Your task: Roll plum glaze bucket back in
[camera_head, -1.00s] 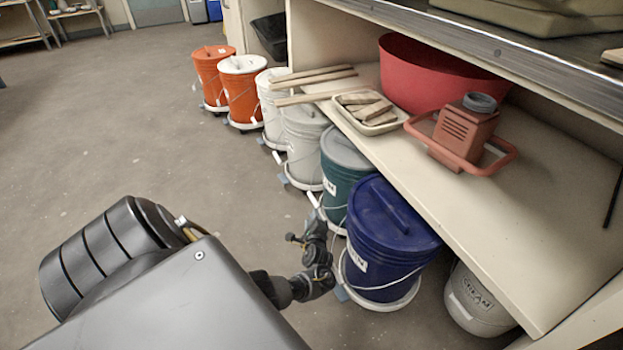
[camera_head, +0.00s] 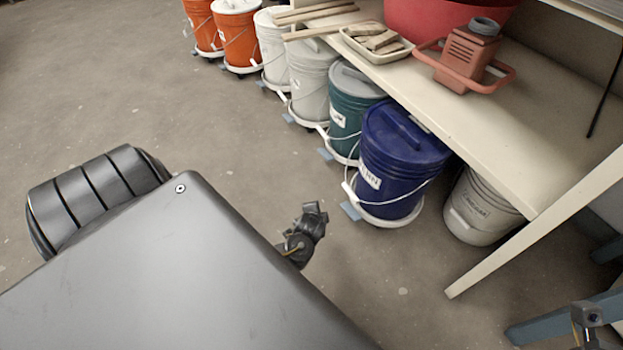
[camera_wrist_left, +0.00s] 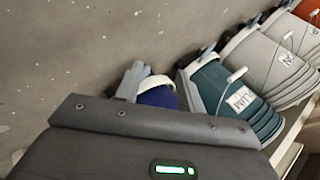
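The plum glaze bucket looks to be the teal one (camera_head: 350,115); its label reads "LUM" in the left wrist view (camera_wrist_left: 212,78). It stands upright on a white-rimmed dolly, partly under the shelf edge, between a pale grey bucket and a dark blue bucket (camera_head: 400,165). My left gripper (camera_head: 306,228) is on the near side of the row, in front of the blue bucket, with a gap of floor between. Its fingers are not clear in either view. A small part of my right arm end (camera_head: 587,318) shows at the bottom right; its fingers cannot be made out.
The pale grey bucket (camera_head: 312,82), a white bucket and two orange buckets (camera_head: 238,40) continue the row. A cream bucket (camera_head: 478,212) stands deeper under the shelf (camera_head: 500,150). A slanted pale leg (camera_head: 540,235) is at right. The floor (camera_head: 150,90) left of the row is clear.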

